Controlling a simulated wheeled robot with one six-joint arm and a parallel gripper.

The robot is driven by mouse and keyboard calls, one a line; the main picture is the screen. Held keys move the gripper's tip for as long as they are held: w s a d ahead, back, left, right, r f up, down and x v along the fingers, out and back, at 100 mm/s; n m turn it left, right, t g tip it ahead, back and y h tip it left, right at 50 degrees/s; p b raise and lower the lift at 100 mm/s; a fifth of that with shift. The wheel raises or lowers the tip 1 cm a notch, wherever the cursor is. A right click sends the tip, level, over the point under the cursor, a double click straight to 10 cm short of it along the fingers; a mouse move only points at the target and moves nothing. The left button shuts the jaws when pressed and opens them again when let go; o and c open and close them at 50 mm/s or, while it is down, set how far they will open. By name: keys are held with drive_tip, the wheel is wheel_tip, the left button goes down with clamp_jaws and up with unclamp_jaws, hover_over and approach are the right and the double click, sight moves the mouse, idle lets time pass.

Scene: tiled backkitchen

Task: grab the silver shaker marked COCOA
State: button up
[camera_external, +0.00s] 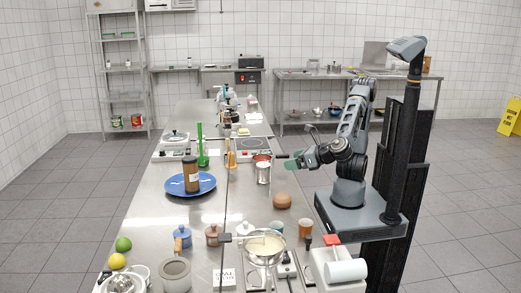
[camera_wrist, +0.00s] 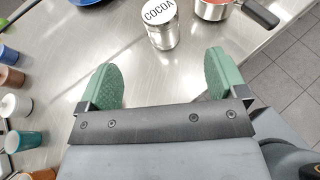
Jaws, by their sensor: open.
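The silver shaker (camera_wrist: 161,27) stands upright on the steel counter in the wrist view, with COCOA lettered on its white top. It lies just ahead of my gripper (camera_wrist: 164,75), roughly centred between the two green fingers and beyond their tips. The fingers are spread open with nothing between them. In the external view the shaker (camera_external: 263,173) stands on the counter near the middle, and my gripper (camera_external: 292,163) is above the counter to its right. The lettering is too small to read there.
A red pan (camera_wrist: 213,8) with a black handle is close to the shaker's right. A brown round item (camera_external: 282,200) sits nearer the camera. A blue plate (camera_external: 173,185) with a brown jar (camera_external: 191,174) is to the left. Several cups line the wrist view's left edge.

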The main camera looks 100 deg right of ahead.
sight(267, 165)
drive_tip(key=x, duration=0.7)
drive_tip(key=shift+w+d, duration=0.15)
drive_tip(key=shift+w+d+f, duration=0.2)
drive_tip(key=shift+w+f, duration=0.05)
drive_tip(key=shift+w, duration=0.05)
drive_tip(key=shift+w+d+p, duration=0.25)
drive_tip(key=shift+w+p, duration=0.1)
drive_tip(key=shift+p, duration=0.25)
drive_tip(key=shift+p+x, duration=0.35)
drive_tip(key=shift+x, duration=1.95)
drive_tip(key=shift+a+f, duration=0.1)
drive_tip(key=shift+s, duration=0.1)
drive_tip(key=c, duration=1.1)
